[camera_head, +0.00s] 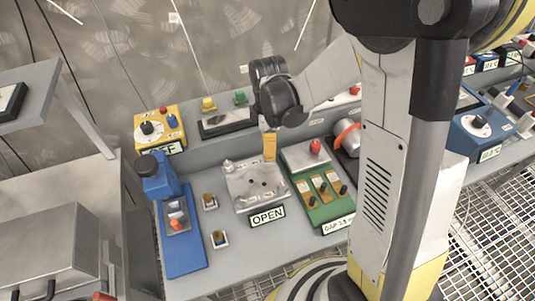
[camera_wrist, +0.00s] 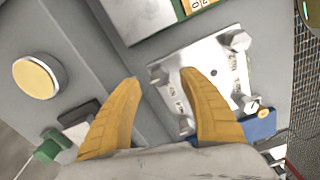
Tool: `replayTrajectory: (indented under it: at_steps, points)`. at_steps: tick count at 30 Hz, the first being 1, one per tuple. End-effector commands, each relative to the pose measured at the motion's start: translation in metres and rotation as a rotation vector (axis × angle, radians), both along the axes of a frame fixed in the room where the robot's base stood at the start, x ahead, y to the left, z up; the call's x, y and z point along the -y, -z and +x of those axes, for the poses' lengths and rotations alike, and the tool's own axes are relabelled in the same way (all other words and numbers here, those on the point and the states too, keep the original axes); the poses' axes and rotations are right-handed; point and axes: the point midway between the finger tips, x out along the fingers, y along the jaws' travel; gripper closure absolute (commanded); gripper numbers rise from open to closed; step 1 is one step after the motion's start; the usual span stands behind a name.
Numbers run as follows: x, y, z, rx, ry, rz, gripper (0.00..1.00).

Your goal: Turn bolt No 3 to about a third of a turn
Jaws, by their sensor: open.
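A metal plate (camera_head: 240,187) lies on the grey bench, with small bolts and dark spots on it. In the wrist view the plate (camera_wrist: 203,62) shows bolts near its corners, such as an upper right bolt (camera_wrist: 237,40) and a lower right bolt (camera_wrist: 250,106). Markings beside them are too small to read, so I cannot tell which is No 3. My gripper (camera_head: 269,148) hangs above the plate's far edge, pointing down. In the wrist view its yellow fingers (camera_wrist: 160,80) are apart, with nothing held; one overlaps part of the plate.
An OPEN sign (camera_head: 267,216) is at the plate's near edge. A green panel with several levers (camera_head: 322,187) stands right of it, a blue unit (camera_head: 183,240) left. Behind are a yellow box (camera_head: 160,128) and a green button (camera_head: 240,97). An amber round button (camera_wrist: 37,77) shows in the wrist view.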

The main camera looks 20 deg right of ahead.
Motion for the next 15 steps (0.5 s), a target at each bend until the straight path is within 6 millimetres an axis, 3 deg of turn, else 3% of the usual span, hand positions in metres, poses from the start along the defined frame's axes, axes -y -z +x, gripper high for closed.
replayTrajectory:
  at_steps: [1,6,15]
  points:
    - [0.000,0.012,0.000,0.000,0.000,0.000,0.50]
    - [0.000,0.028,0.000,0.000,0.001,0.000,0.50]
    - [0.000,0.032,0.000,0.000,0.001,0.000,0.50]
